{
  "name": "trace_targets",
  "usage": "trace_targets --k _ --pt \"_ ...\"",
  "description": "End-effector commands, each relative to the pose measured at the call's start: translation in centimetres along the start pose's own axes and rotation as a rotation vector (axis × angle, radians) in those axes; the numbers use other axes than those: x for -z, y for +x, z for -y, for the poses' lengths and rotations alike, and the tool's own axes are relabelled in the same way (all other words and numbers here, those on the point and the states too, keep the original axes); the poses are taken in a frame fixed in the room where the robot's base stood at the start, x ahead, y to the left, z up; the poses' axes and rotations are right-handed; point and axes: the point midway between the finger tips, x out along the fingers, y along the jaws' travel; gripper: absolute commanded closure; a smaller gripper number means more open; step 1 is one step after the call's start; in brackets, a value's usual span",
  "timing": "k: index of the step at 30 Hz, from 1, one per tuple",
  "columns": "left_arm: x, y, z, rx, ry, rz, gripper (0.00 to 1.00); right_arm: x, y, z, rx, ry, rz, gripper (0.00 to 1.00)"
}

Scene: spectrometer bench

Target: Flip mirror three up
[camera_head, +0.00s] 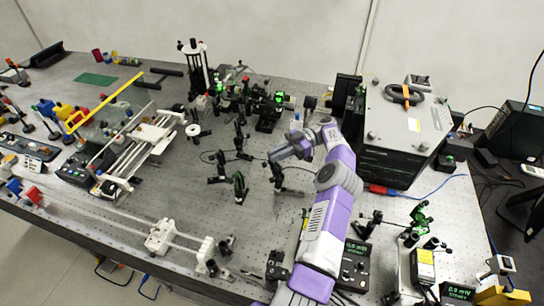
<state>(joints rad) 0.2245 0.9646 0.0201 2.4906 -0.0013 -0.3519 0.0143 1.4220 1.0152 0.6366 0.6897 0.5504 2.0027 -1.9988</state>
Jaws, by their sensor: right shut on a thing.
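Several small black mirror mounts on posts stand in the middle of the bench. One mount (240,187) is nearest the front, one (218,166) is to its left, and one (241,137) is farther back. Another mount (278,178) stands right under my right gripper (275,162). My right arm comes in from the lower right, with the wrist bent left and down. The right gripper is shut on the top of that mount; its fingertips are small and partly hidden by the wrist. I cannot read which mount is number three. My left gripper is not in view.
A large black-and-grey box (397,130) stands to the right of my arm. Optics with a green display (279,98) line the back. A white rail assembly (140,150) stands at left. Meters and green-topped posts (421,215) fill the front right. Bare bench (180,205) lies left of the mounts.

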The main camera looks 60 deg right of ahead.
Motion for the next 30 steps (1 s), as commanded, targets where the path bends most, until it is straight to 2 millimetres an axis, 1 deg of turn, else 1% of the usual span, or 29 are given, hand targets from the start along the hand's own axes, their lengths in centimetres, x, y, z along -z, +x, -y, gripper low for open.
trace_targets --k 1,13,14,18,19,26,30 --pt "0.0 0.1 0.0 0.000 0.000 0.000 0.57 -0.5 -0.3 0.1 -0.006 0.009 0.006 1.00" --pt "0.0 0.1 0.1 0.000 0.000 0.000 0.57 -0.5 -0.2 0.1 -0.003 0.010 0.001 1.00" --pt "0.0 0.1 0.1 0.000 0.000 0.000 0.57 -0.5 -0.2 0.1 -0.003 0.010 0.001 0.84" --pt "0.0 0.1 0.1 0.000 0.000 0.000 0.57 -0.5 -0.2 0.1 -0.001 0.010 -0.001 0.62" --pt "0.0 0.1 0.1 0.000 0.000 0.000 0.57 -0.5 -0.2 0.1 0.000 0.010 -0.002 0.60" --pt "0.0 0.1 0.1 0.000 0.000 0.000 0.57 -0.2 -0.1 0.1 0.001 0.005 -0.005 0.60" --pt "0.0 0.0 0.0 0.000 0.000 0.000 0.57 0.6 -0.2 0.0 0.001 0.002 -0.006 0.60"
